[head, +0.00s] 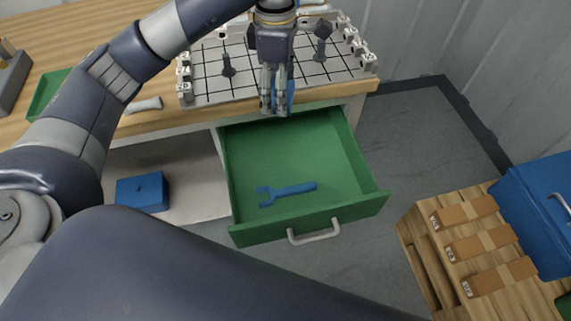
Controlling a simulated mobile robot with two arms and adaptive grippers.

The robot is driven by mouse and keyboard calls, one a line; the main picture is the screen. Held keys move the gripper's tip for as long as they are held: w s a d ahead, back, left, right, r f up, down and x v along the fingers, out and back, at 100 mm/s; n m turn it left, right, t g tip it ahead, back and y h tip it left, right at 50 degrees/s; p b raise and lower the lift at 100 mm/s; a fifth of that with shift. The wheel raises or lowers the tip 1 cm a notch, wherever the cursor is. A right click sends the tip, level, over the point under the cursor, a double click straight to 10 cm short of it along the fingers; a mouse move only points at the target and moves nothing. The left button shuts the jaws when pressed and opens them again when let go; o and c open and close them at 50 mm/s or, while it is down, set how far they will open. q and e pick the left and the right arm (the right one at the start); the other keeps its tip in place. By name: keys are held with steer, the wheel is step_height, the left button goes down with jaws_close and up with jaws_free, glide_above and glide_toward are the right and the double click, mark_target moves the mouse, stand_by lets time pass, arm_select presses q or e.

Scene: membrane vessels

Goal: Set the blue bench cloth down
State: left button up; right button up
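My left gripper (273,108) reaches in from the upper left and points down at the front edge of the bench, above the back of the open drawer. Its fingers are close together around a narrow blue piece, which looks like the blue bench cloth (290,94). Most of the cloth is hidden behind the fingers. It shows just in front of the grid board, and I cannot tell whether it touches the bench. My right gripper is not in view.
A white grid board (218,84) with clamps and dark posts stands on the wooden bench (62,30). The open green drawer (330,150) holds a blue wrench (287,193). A blue box (143,192) sits on the lower shelf. A wooden crate (428,262) stands at right.

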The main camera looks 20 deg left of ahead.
mark_target(280, 167)
arm_select(q)
step_height(280, 167, down, 26)
steer(key=shift+f, duration=0.15)
stand_by(0.3)
steer(key=shift+f, duration=0.15)
steer(key=o, duration=0.7)
steer(key=shift+r, duration=3.9)
